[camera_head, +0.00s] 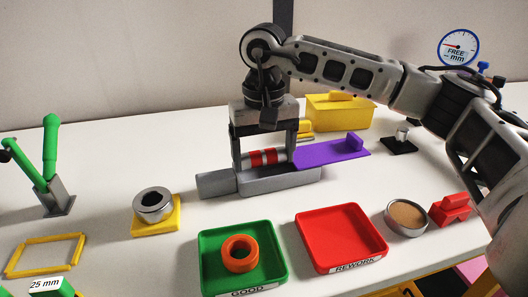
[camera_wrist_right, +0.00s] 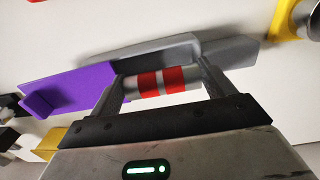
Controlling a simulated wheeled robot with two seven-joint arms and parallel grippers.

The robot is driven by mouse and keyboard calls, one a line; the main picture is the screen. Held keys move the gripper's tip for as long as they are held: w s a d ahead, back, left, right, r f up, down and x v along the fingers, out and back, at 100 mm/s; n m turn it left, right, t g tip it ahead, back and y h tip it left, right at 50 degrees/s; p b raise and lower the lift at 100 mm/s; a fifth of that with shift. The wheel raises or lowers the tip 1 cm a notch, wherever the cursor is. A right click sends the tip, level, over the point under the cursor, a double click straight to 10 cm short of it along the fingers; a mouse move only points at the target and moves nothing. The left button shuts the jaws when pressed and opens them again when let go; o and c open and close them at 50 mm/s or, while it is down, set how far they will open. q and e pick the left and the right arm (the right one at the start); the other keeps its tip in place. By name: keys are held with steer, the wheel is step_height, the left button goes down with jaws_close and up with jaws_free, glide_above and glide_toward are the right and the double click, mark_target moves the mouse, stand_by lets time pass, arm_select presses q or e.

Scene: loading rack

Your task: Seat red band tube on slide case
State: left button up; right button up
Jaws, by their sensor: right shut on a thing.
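The red band tube (camera_head: 257,158) is silver-grey with two red bands. It lies level, lengthwise, between the fingers of my right gripper (camera_head: 264,162), which is shut on its two ends. The tube also shows in the right wrist view (camera_wrist_right: 148,83). It is over the grey slide case (camera_head: 281,183), roughly in line with its length; I cannot tell whether it touches. The case also shows in the right wrist view (camera_wrist_right: 180,48). A purple slide (camera_head: 332,151) with a raised tab extends from the case's right end. My left gripper is not in view.
A green tray (camera_head: 277,277) holding an orange ring and a red tray (camera_head: 311,257) lie in front. A silver ring (camera_head: 152,207) on a yellow base stands left, a yellow box (camera_head: 338,115) behind. A round tin (camera_head: 406,218) and red block (camera_head: 452,209) are right.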

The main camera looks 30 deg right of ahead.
mark_target(264, 156)
steer(key=shift+f+b, duration=0.35)
steer(key=shift+f, duration=0.05)
stand_by(0.5)
steer(key=o, duration=0.9)
step_height(264, 156, up, 16)
steer(key=p, duration=0.2)
